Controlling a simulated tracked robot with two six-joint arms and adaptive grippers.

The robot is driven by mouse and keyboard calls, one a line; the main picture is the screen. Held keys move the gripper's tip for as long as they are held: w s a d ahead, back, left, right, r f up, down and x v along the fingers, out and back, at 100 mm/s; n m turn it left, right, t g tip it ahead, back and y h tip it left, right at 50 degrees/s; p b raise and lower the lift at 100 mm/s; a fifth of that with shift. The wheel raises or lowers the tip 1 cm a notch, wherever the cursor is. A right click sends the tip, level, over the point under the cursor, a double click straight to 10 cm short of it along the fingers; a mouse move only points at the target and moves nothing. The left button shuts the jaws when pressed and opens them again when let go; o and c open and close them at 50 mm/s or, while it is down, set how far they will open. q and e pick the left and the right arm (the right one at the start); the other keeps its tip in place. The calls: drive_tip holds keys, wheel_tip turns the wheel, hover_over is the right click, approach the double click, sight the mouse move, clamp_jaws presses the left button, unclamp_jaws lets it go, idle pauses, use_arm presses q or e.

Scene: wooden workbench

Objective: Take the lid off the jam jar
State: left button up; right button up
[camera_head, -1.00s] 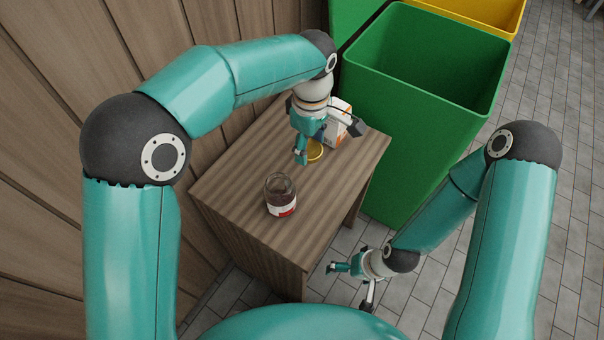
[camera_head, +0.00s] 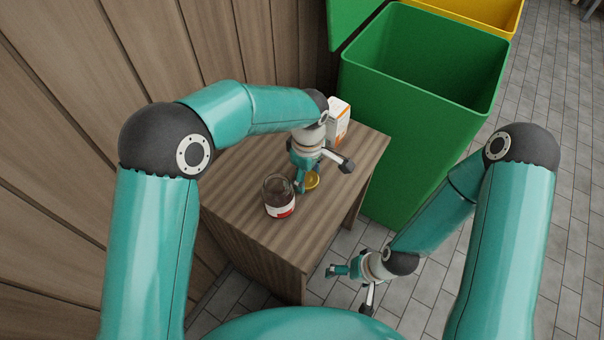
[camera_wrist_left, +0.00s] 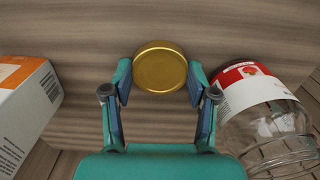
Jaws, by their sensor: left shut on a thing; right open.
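My left gripper (camera_head: 303,184) is shut on the lid, whose gold top shows between the fingertips in the left wrist view (camera_wrist_left: 160,70). My right gripper (camera_head: 350,284) is open and empty, off the bench's front right side.
A white and orange carton (camera_head: 337,121) stands at the bench's back right corner, also at the left of the wrist view (camera_wrist_left: 25,108). A green bin (camera_head: 405,130) stands right of the bench. A wooden wall (camera_head: 60,110) lies left. The bench front (camera_head: 300,245) is clear.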

sight(307, 178)
use_arm(q)
drive_tip(key=shift+f, duration=0.1)
drive_tip(key=o, duration=1)
wheel_tip(307, 178, up, 12)
drive_tip(key=p, duration=0.1)
